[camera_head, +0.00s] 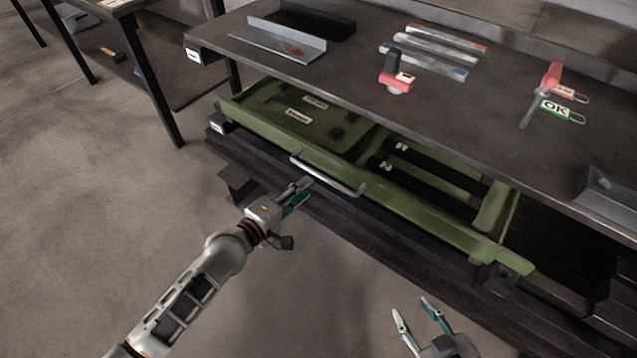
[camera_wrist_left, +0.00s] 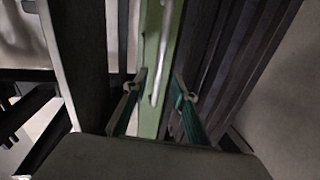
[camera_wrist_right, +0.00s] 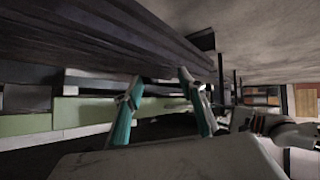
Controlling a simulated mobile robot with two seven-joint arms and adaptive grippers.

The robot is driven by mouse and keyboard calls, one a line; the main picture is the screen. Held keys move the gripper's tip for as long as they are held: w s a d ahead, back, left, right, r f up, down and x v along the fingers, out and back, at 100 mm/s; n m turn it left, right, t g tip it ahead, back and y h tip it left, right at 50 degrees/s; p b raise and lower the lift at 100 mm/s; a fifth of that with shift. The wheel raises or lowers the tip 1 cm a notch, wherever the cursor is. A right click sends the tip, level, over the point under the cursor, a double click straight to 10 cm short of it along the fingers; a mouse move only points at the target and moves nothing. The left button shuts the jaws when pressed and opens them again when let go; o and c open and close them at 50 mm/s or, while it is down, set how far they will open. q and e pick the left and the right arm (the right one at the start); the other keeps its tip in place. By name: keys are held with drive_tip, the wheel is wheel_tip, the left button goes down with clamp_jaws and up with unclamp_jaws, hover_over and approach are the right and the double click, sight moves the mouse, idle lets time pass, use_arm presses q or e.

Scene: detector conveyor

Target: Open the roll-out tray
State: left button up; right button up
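The green roll-out tray (camera_head: 400,192) sits under the dark worktop, with its front edge showing past the worktop's edge. A silver bar handle (camera_head: 327,176) is fixed to the tray's front. My left gripper (camera_head: 307,184) is at the handle's left end. In the left wrist view the handle (camera_wrist_left: 160,60) and the tray's green front (camera_wrist_left: 150,118) lie between the open fingers of my left gripper (camera_wrist_left: 158,92); contact cannot be told. My right gripper (camera_head: 415,308) is open and empty, low in front of the tray. Its spread fingers also show in the right wrist view (camera_wrist_right: 160,88).
Another table stands at the upper left. The floor (camera_head: 90,230) in front is clear.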

sight(320, 175)
use_arm(q)
drive_tip(key=shift+n, duration=0.3)
drive_tip(key=shift+b+x, duration=1.15)
drive_tip(key=shift+x, duration=3.1)
drive_tip(key=shift+w+a, duration=0.1)
drive_tip(key=shift+c, duration=0.3)
clamp_jaws()
